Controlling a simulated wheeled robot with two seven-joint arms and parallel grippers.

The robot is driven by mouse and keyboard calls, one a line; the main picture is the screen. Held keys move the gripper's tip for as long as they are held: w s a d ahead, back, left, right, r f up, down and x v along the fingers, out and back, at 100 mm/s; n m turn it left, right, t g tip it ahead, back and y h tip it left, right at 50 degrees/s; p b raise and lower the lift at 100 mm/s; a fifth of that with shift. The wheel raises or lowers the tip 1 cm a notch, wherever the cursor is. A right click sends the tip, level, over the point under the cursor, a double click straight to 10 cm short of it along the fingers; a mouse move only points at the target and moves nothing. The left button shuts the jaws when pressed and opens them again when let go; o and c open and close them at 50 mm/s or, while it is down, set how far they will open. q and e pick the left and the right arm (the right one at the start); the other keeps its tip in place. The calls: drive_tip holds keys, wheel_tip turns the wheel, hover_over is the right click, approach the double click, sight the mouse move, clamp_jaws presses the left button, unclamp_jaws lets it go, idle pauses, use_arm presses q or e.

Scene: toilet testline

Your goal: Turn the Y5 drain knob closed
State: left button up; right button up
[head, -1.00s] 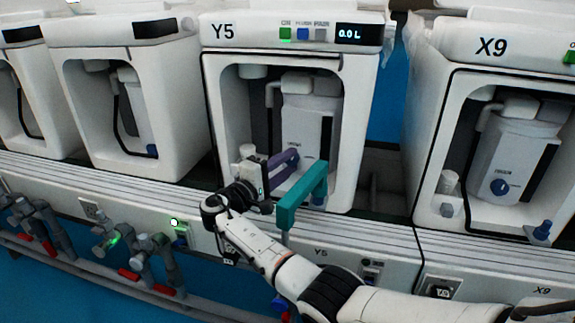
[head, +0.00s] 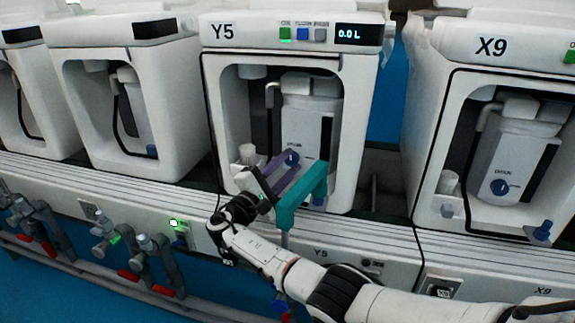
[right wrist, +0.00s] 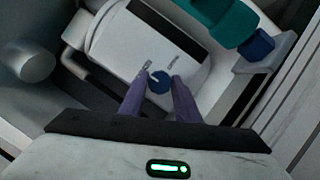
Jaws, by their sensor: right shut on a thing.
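The Y5 unit (head: 228,60) stands in the middle of the head view, with a white tank (head: 306,120) inside its opening. The blue drain knob (right wrist: 159,84) is on the tank's face in the right wrist view, and part of it shows in the head view (head: 292,160). My right gripper (right wrist: 160,80) has its two purple fingers on either side of the knob and is shut on it. A pale pointer mark on the knob points up and left, toward one of two small labels. The left gripper is not in view.
Pipes with red handles (head: 130,275) run along the lower left.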

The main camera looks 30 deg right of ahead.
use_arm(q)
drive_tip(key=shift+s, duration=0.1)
use_arm(e)
drive_tip(key=o, duration=1)
drive_tip(key=shift+o, duration=0.2)
drive_tip(key=shift+a, duration=0.1)
drive_tip(key=shift+s+a, duration=0.1)
drive_tip(key=shift+a, duration=0.2)
use_arm(q)
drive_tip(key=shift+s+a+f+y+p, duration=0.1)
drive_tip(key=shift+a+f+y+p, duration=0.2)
drive_tip(key=shift+p, duration=0.25)
use_arm(e)
drive_tip(key=v, duration=0.9)
drive_tip(key=shift+s+a+f, duration=0.15)
drive_tip(key=shift+s+a, duration=0.05)
drive_tip(key=shift+a, duration=0.05)
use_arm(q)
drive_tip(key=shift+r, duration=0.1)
